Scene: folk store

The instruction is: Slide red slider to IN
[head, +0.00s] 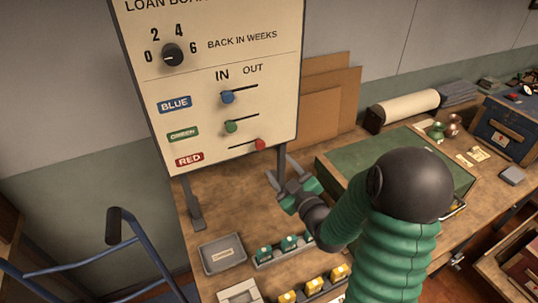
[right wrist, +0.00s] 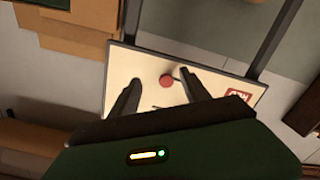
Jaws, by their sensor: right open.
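The loan board (head: 215,50) stands upright on the workbench. The red slider knob (head: 260,144) is at the right, OUT end of the bottom row, beside the RED label (head: 189,159). My right gripper (head: 281,170) is open, just below and to the right of the red knob. In the right wrist view the red knob (right wrist: 166,81) shows between the two spread fingers (right wrist: 157,77), near their tips; I see no contact. The RED label also shows there (right wrist: 239,97). My left gripper is not in view.
The blue knob (head: 228,97) and green knob (head: 231,127) sit at the IN side of their slots. A green case (head: 335,165) lies right of my gripper. A grey tray (head: 222,253) and small boxes (head: 313,286) are below the board. Cardboard sheets (head: 320,110) lean behind.

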